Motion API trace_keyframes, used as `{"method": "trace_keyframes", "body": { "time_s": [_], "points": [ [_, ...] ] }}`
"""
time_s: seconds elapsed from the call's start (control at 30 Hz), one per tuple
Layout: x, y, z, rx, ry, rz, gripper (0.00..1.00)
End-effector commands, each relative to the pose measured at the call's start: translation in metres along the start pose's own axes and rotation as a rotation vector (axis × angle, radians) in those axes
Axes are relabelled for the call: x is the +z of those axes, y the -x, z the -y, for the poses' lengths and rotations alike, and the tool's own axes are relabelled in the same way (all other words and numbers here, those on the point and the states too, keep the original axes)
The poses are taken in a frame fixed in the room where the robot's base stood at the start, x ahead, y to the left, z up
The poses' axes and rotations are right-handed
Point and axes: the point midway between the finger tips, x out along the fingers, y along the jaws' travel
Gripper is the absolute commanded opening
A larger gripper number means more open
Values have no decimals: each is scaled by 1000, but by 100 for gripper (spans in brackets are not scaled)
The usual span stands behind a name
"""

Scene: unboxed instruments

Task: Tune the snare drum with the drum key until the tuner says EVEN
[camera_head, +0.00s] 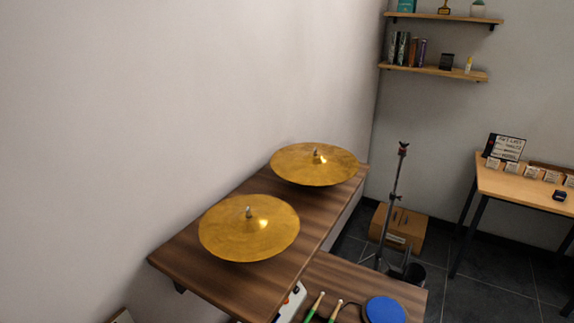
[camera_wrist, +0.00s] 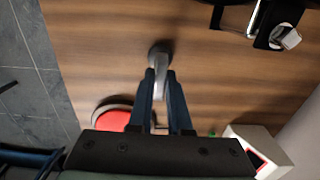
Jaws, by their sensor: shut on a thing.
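My gripper (camera_wrist: 160,88) shows in the wrist view, with its two dark fingers closed around a grey metal piece, which looks like the drum key (camera_wrist: 159,55). The piece's rounded end sticks out past the fingertips, over a brown wooden surface. I cannot tell whether it touches anything. I cannot make out the snare drum in either view. A white box with a red-edged dark panel (camera_wrist: 258,155) sits at the lower right of the wrist view; I cannot tell whether it is the tuner. My gripper is not in the head view.
Two cymbals (camera_head: 248,228) (camera_head: 315,164) lie on a wooden shelf (camera_head: 185,262). Below are green-ended sticks (camera_head: 314,305) and a blue pad (camera_head: 385,310). A red round pad (camera_wrist: 115,114) is left of my fingers. Black and metal hardware (camera_wrist: 268,22) is at the upper right.

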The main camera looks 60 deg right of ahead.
Motion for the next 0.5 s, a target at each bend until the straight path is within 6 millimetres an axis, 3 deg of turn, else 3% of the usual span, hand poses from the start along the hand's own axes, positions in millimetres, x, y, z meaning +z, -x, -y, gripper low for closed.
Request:
{"method": "trace_keyframes", "body": {
  "time_s": [0.5],
  "points": [
    [0,7,0,0,0,0,0]
  ]
}}
